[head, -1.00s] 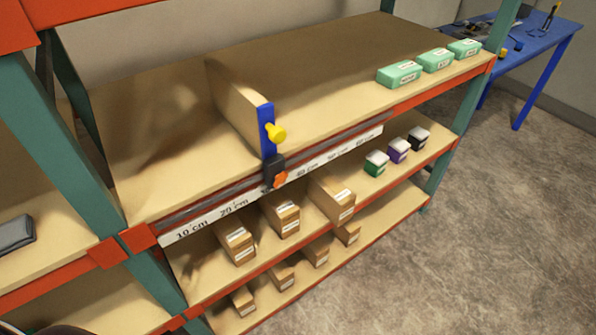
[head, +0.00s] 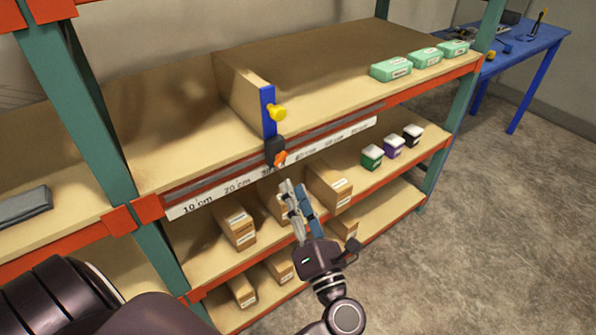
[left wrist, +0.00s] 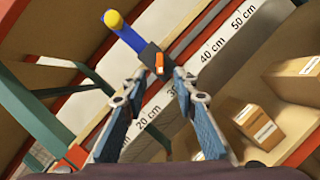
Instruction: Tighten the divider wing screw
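The divider (head: 240,92) is a wooden board standing on the upper shelf, with a blue front strip (head: 267,98) and a yellow knob (head: 278,112). A black clamp (head: 273,147) at its foot sits on the rail and bears the orange wing screw (head: 281,158). In the left wrist view the wing screw (left wrist: 159,63) shows just beyond and between the fingertips, near the yellow knob (left wrist: 113,19). My left gripper (head: 293,186) is open and empty, below and in front of the screw, apart from it. My right gripper is not in view.
A white scale strip (head: 208,200) runs along the rail. Cardboard boxes (head: 328,185) stand on the shelf below, close to my left gripper. Green boxes (head: 391,69) stand at the upper shelf's right. Small lidded jars (head: 372,157) stand lower right.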

